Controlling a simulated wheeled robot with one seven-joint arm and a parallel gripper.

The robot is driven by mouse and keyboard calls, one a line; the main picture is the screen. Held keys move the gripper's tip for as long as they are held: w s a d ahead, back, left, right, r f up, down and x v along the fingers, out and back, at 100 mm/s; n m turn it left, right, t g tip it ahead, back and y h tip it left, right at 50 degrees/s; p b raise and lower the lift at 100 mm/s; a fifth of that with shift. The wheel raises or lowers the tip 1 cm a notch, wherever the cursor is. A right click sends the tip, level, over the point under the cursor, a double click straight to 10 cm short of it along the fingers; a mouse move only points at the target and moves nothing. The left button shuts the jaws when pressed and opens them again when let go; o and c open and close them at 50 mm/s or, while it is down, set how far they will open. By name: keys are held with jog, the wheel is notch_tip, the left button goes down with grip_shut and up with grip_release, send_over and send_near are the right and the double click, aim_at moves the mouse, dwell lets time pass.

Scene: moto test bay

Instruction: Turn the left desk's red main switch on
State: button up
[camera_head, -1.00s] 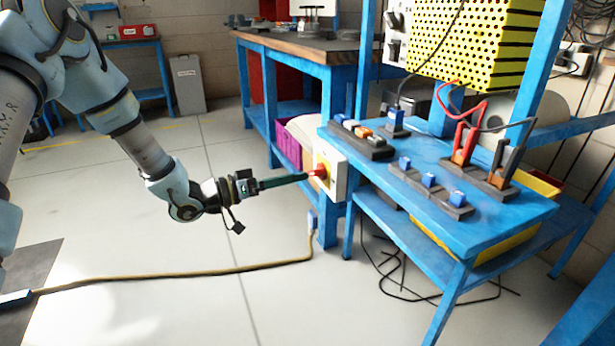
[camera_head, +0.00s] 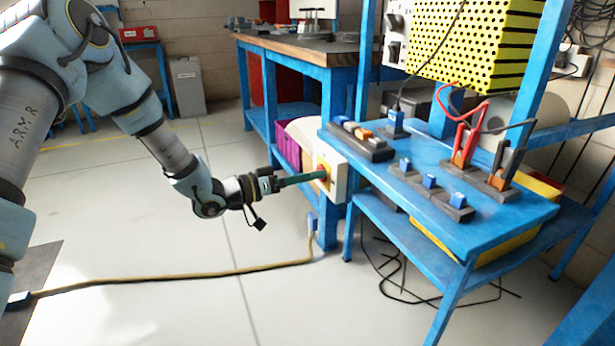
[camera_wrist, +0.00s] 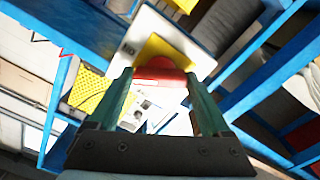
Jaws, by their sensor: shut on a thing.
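The red main switch (camera_wrist: 160,77) is a red knob on a yellow plate (camera_wrist: 172,48) on a white box (camera_head: 340,182). The box is on the near left end of the blue desk (camera_head: 450,205). My gripper (camera_head: 322,176) reaches it from the left in the head view. In the wrist view, my two green fingers (camera_wrist: 158,82) stand on either side of the red knob and are shut on it. The knob is mostly hidden by the fingers in the head view, and I cannot tell its on or off marking.
Switch blocks (camera_head: 360,141) and red and black leads (camera_head: 466,128) sit on the desk top. A wood-topped bench (camera_head: 310,48) stands behind. A yellow cable (camera_head: 180,277) crosses the floor to a blue plug (camera_head: 312,221). The floor left of the desk is otherwise clear.

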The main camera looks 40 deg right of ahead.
jog(key=c, duration=0.6)
jog(key=shift+o, duration=0.2)
jog(key=shift+m, duration=0.4)
jog(key=shift+m+b, duration=1.65)
jog(key=shift+m, duration=0.95)
jog(key=o, duration=1.2)
jog(key=shift+c, duration=0.2)
